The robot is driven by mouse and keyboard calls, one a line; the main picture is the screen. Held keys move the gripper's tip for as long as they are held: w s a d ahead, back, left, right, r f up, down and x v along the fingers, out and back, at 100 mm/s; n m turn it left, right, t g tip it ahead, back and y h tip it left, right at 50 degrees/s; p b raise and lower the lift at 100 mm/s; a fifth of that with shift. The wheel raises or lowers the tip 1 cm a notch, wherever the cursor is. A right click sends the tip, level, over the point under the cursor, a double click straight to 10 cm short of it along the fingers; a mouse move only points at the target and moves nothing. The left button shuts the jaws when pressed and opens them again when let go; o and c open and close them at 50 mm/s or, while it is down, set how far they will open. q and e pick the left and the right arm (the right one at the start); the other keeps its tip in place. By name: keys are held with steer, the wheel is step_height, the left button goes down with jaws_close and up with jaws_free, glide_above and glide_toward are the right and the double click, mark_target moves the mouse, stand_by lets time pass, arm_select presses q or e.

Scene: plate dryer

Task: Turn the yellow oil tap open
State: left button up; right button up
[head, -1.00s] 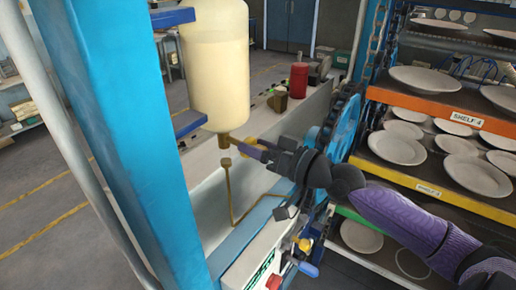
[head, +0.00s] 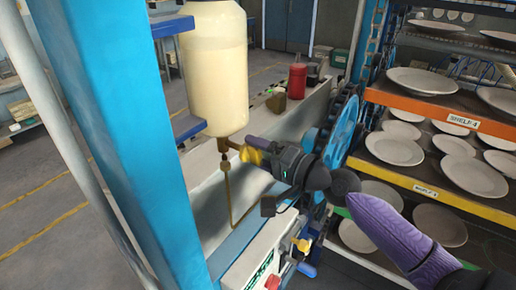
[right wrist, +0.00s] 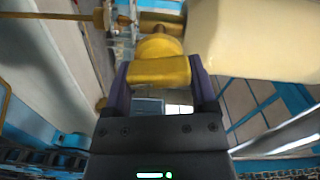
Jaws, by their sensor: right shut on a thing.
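The yellow oil tap (head: 251,155) sits on a brass fitting (head: 224,146) below the cream oil bottle (head: 213,75). My right gripper (head: 262,158) reaches in from the right and is shut on the tap's yellow handle. In the right wrist view the two dark purple fingers stand on either side of the flat yellow handle (right wrist: 160,72). The cream bottle (right wrist: 255,38) fills the upper right of that view. My left gripper is not in view.
A blue post (head: 125,130) stands close at the left, with blue brackets around the bottle. A blue chain wheel (head: 343,130) and shelves of white plates (head: 393,150) stand at the right. A thin brass pipe (head: 229,195) runs down below the fitting.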

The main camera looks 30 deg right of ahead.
steer(key=shift+m+p, duration=0.4)
steer(key=shift+m, duration=0.8)
steer(key=shift+f+m, duration=0.1)
steer(key=shift+m, duration=0.2)
steer(key=o, duration=1.2)
steer(key=shift+d, duration=0.1)
steer(key=shift+c, duration=0.2)
steer(key=shift+s+d+f, duration=0.1)
steer(key=shift+s+f, duration=0.05)
steer(key=shift+s, duration=0.15)
steer(key=b+v, duration=0.4)
steer(key=v, duration=0.5)
steer(key=shift+s+d, duration=0.1)
steer(key=shift+s, duration=0.05)
